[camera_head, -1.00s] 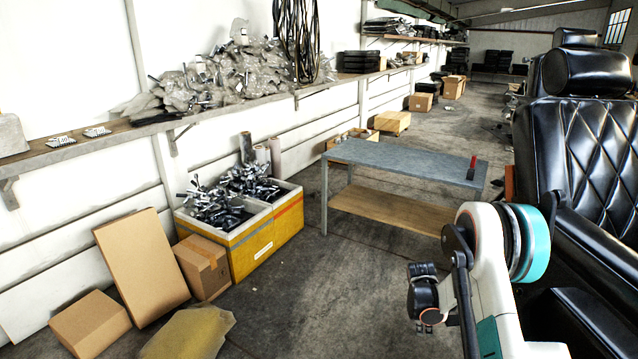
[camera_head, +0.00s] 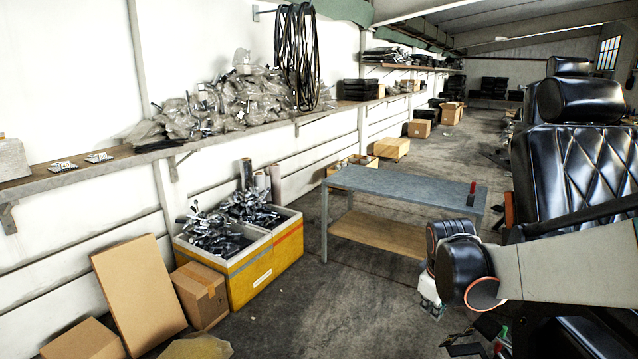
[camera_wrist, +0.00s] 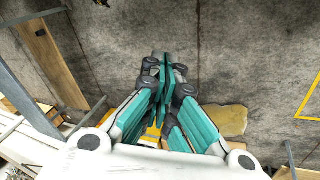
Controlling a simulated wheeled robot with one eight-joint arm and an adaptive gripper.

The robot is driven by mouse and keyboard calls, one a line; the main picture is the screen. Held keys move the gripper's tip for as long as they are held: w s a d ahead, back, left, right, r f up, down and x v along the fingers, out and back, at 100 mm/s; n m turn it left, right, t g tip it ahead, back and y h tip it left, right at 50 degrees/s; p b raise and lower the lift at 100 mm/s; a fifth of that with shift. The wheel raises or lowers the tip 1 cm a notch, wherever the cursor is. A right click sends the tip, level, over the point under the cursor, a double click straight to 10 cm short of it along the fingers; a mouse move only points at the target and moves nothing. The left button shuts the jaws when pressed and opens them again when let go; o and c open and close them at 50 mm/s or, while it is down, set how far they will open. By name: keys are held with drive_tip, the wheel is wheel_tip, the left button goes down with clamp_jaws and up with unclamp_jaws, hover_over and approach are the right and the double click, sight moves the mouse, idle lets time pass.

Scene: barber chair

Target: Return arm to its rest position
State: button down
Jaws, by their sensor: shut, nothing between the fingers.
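My gripper (camera_wrist: 164,66) shows in the wrist view with its teal fingers together and nothing between them. It points at bare grey floor and touches nothing visible. In the head view my arm reaches in from the right edge, in front of the black barber chair (camera_head: 575,165). Its wrist end hangs low, right of the blue-grey table (camera_head: 400,182). The fingers cannot be clearly made out there.
A red-handled tool (camera_head: 471,193) stands on the table's right end. A yellow crate (camera_head: 250,286) of metal parts and a leaning cardboard panel (camera_head: 138,295) are at left. A yellowish sack (camera_head: 197,348) lies in front. Floor between sack and table is clear.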

drive_tip(key=s+a+r+m+t, duration=0.1)
drive_tip(key=s+a+r+m, duration=0.2)
drive_tip(key=s, duration=0.9)
drive_tip(key=s+a+r+m+t+y, duration=0.1)
drive_tip(key=s+a+r+m+t, duration=0.1)
drive_tip(key=s, duration=0.9)
drive_tip(key=shift+s+a+r+m, duration=0.35)
drive_tip(key=shift+a+r+m, duration=0.25)
drive_tip(key=shift+r+m, duration=0.6)
drive_tip(key=shift+f, duration=0.1)
